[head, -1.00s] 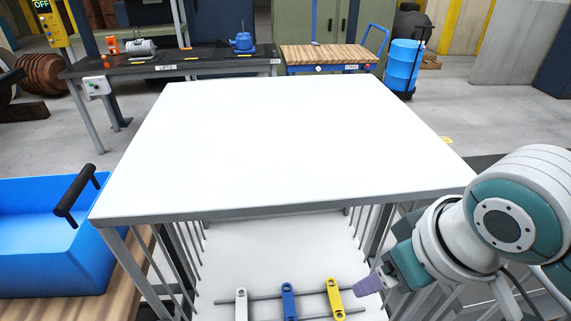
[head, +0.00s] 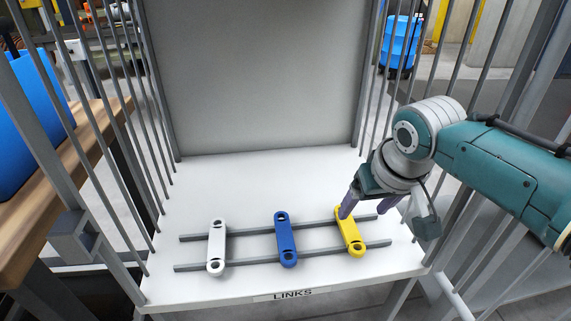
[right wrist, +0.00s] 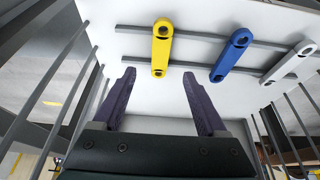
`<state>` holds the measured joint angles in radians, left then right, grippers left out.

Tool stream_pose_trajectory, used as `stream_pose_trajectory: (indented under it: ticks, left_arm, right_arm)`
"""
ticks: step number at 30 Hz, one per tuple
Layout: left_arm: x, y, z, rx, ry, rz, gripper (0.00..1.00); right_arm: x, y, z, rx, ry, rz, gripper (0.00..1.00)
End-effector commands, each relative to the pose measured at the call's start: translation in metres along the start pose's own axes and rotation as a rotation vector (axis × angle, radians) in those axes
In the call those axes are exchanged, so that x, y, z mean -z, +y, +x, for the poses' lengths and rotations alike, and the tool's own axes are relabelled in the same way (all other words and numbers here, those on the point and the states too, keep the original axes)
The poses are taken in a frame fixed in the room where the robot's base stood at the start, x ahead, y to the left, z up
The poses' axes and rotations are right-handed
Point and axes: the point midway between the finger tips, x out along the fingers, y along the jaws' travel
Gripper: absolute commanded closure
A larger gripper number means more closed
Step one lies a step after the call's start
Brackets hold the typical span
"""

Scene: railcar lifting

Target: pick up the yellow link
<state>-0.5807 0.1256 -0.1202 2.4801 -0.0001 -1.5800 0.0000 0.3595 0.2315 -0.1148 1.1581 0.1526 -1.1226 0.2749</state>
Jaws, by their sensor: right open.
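The yellow link (head: 350,232) lies across two grey rails at the right end of a row on the white shelf, with a hole at each end. My right gripper (head: 363,206) is open and empty, just above and beside the link's far end in the head view. In the right wrist view, the yellow link (right wrist: 162,48) is ahead of the gap between the purple fingers of my right gripper (right wrist: 158,100), apart from them. My left gripper is not in view.
A blue link (head: 285,240) and a white link (head: 216,248) lie on the same rails, left of the yellow one. The white shelf (head: 265,175) has upright grey bars along both sides and a grey back panel (head: 255,80). A LINKS label (head: 293,293) marks its front edge.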

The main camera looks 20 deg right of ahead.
Motion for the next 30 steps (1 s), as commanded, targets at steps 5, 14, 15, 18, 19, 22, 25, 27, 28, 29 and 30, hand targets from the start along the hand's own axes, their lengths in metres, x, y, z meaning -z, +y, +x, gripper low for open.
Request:
stream_pose_trajectory:
  ticks: [5,14,15,18,19,22,25,27,28,29,30]
  left_arm:
    - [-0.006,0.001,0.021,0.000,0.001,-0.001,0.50]
    - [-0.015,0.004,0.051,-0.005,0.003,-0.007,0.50]
    - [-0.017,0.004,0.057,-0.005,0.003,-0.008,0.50]
    - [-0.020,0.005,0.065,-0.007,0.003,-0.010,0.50]
    - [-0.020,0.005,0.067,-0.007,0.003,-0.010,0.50]
    - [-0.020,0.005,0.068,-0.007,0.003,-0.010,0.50]
    - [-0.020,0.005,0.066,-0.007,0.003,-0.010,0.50]
    - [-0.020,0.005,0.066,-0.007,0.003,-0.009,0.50]
    - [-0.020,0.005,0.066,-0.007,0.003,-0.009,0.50]
    - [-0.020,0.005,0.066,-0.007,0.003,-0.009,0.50]
    - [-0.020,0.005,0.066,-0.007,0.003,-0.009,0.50]
  right_arm:
    - [-0.001,0.000,0.029,0.000,-0.001,0.000,0.25]
    - [-0.003,-0.001,0.066,0.001,-0.001,-0.001,0.25]
    - [-0.002,-0.001,0.071,0.001,-0.001,-0.001,0.25]
    - [-0.002,-0.001,0.081,0.001,0.000,0.000,0.25]
    - [-0.001,-0.001,0.083,0.001,0.000,0.000,0.25]
    - [-0.001,-0.001,0.084,0.001,-0.001,-0.001,0.25]
    - [0.000,-0.001,0.083,0.001,0.000,-0.001,0.25]
    - [0.000,-0.001,0.083,0.001,-0.001,-0.001,0.25]
    - [0.000,-0.001,0.083,0.001,-0.001,-0.001,0.25]
    - [0.000,-0.001,0.083,0.001,-0.001,-0.001,0.28]
    - [0.000,-0.001,0.083,0.001,-0.001,-0.001,0.33]
